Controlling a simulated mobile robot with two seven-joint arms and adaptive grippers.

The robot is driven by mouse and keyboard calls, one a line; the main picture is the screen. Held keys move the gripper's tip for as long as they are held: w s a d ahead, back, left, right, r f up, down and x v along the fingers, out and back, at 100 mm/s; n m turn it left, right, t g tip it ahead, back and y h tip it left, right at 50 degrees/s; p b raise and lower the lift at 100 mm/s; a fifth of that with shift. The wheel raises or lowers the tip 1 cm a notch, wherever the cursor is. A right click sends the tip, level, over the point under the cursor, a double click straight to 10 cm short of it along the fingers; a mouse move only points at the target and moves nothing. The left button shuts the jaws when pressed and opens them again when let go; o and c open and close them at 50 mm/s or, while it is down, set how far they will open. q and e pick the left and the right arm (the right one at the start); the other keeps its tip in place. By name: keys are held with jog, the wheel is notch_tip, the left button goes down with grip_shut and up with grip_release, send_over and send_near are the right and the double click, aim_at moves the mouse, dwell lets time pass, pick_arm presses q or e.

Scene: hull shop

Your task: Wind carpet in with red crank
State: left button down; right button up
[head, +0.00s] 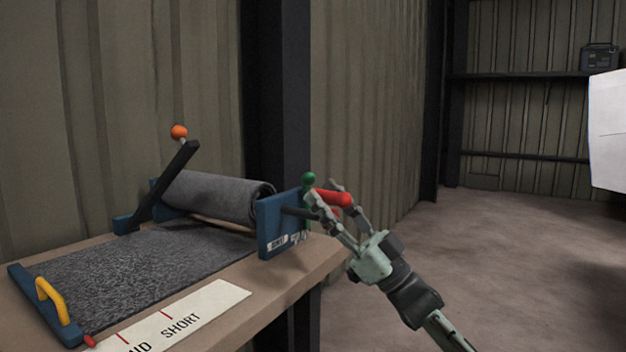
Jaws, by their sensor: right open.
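The grey carpet (140,270) lies flat on the workbench, and its far end is wound as a roll (215,195) between blue brackets. The red crank handle (333,197) sticks out at the right side of the blue end bracket (282,225), with a dark shaft beside it. My right gripper (347,213) is open, with its fingers around or beside the red handle; I cannot tell whether they touch it. A green knob (309,178) sits just left of the handle. My left gripper is not in view.
A blue bar with a yellow handle (50,299) lies at the carpet's near end. Open floor (490,265) extends right.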

jog(key=shift+x, duration=2.25)
jog(key=shift+c, duration=0.6)
jog(key=shift+f, duration=0.1)
grip_shut()
